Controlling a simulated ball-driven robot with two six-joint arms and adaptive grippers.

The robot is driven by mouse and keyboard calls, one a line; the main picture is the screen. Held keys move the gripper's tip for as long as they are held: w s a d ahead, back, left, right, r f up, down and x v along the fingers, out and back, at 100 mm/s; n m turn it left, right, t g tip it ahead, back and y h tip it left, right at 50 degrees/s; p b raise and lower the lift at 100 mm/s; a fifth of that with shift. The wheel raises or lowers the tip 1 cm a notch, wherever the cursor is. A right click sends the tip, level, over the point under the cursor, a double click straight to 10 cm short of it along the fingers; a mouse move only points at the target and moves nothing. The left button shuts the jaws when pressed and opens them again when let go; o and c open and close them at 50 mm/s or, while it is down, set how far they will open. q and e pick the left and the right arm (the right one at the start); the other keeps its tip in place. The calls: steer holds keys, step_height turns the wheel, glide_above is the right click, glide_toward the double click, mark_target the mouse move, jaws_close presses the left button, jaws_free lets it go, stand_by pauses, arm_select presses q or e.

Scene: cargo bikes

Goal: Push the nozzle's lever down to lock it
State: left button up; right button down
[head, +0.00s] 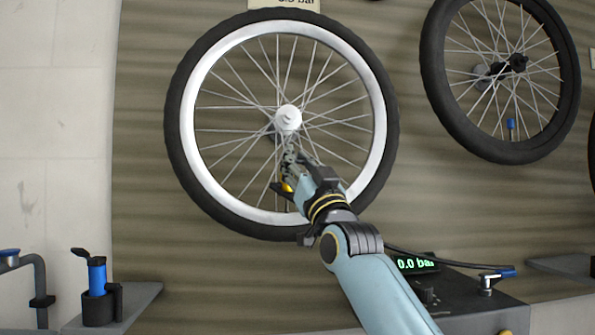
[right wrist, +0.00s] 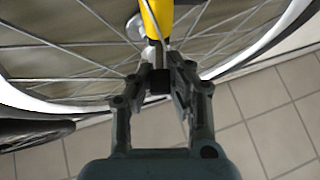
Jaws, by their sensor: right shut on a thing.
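The nozzle has a yellow body (head: 288,187) and sits at the lower part of the white-rimmed wheel (head: 190,122), mostly hidden behind my right gripper (head: 290,160). A dark piece, perhaps its lever, sticks out to the left of the yellow body. In the right wrist view the yellow body (right wrist: 156,18) comes in from the top, in front of the spokes. There my right gripper (right wrist: 159,75) is shut on a dark part below the yellow body. I cannot tell whether that part is the lever. My left gripper is not in view.
A blue nozzle (head: 97,275) with a raised black lever stands in a holder at the lower left. A pump box (head: 460,305) with a green display reading 0.0 bar stands at the lower right. A second wheel (head: 435,75) hangs at the upper right.

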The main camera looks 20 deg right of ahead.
steer(key=c, duration=1.2)
jaws_free()
steer(key=v, duration=1.2)
